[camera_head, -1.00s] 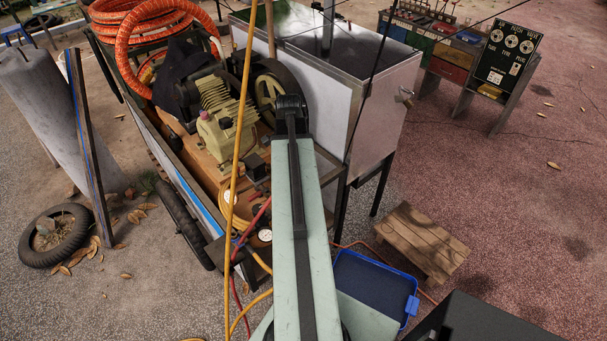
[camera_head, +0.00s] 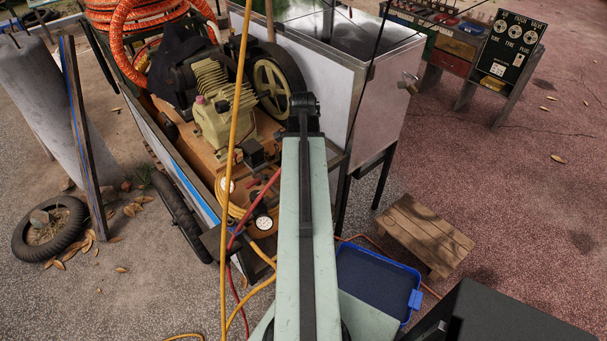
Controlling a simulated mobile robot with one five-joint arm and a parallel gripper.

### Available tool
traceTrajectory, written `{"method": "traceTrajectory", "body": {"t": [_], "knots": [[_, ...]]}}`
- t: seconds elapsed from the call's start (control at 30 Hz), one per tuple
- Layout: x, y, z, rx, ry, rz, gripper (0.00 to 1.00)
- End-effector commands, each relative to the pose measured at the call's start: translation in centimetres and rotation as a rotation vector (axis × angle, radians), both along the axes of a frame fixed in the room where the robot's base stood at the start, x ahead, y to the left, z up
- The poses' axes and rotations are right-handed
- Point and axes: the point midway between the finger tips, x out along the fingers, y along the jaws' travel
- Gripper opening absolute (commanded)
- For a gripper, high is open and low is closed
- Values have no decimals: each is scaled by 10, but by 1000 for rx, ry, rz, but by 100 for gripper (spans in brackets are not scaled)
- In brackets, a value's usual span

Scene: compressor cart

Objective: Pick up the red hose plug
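I cannot make out the red hose plug for certain. A thin red hose (camera_head: 257,203) runs down the near end of the compressor cart (camera_head: 183,178), beside yellow hoses, and its upper end goes behind my arm. A small pinkish-red knob (camera_head: 200,99) sits on top of the beige compressor (camera_head: 212,122); I cannot tell whether it is a plug. My pale green arm reaches up the middle of the view to a black joint in front of the flywheel. My gripper does not show, and the arm covers part of the cart's near right side.
Round gauges (camera_head: 263,222) sit at the cart's near end. A metal tank (camera_head: 385,99) stands right of the compressor. A blue tray (camera_head: 376,283) and a wooden stool (camera_head: 423,232) are on the ground at right. A tyre (camera_head: 50,228) lies at left. A yellow hose hangs across the view.

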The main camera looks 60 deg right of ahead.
Motion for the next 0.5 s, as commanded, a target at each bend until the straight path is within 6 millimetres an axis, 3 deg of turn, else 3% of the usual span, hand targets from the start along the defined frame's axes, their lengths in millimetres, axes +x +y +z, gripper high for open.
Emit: {"method": "traceTrajectory", "body": {"t": [0.03,0.27,0.43,0.5], "knots": [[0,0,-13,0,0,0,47],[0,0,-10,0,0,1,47],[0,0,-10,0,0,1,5],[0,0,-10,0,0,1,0]]}}
